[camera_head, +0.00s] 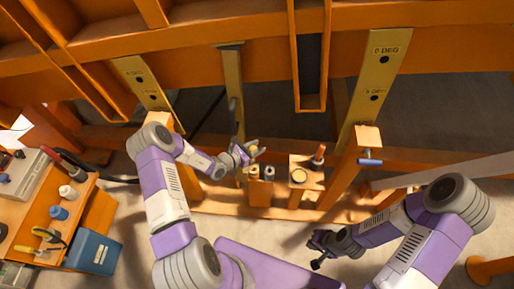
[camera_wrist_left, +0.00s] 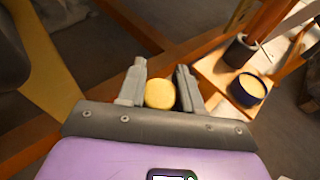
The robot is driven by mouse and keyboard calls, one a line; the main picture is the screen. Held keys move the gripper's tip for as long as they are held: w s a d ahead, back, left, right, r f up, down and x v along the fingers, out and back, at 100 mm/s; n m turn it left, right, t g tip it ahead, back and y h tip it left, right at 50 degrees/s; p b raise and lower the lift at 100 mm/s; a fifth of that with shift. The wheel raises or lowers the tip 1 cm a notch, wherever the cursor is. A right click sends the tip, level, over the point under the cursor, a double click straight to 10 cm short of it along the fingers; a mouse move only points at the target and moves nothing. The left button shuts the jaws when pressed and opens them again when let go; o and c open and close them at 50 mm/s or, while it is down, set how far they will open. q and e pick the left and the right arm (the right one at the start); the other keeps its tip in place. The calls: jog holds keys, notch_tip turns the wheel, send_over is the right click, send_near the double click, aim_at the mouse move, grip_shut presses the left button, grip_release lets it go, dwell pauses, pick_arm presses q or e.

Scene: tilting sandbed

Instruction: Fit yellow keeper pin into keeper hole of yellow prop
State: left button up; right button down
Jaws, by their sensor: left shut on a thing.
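My left gripper (camera_head: 252,151) is shut on the yellow keeper pin (camera_wrist_left: 160,94). Only its round yellow end shows between the fingers in the left wrist view; the rest is hidden. In the head view the gripper is beside the lower part of the yellow prop (camera_head: 236,88), a long bar under the orange frame. A broad yellow piece, apparently the prop, shows at the left of the wrist view (camera_wrist_left: 42,62), apart from the pin. I cannot make out the keeper hole. My right gripper (camera_head: 317,251) is low at the front, its fingers apart and empty.
Wooden blocks with cylinders (camera_head: 261,185) and a dark-rimmed cup (camera_head: 298,177) stand right of the left gripper. Yellow "0 DEG" plates (camera_head: 378,80) hang on the frame. A tool bench (camera_head: 88,200) with a blue bin (camera_head: 92,252) is at left.

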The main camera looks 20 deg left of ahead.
pick_arm(q)
jog(key=b, duration=0.4)
send_over(256, 167)
jog(key=shift+f, duration=2.9)
jog(key=shift+d+p, duration=0.1)
jog(key=shift+p, duration=0.3)
jog(key=shift+f, duration=0.1)
jog(key=shift+f+b, duration=0.35)
jog(key=shift+f+b, duration=0.7)
jog(key=shift+f, duration=0.2)
jog(key=shift+f, duration=2.7)
jog(key=o, duration=1.1)
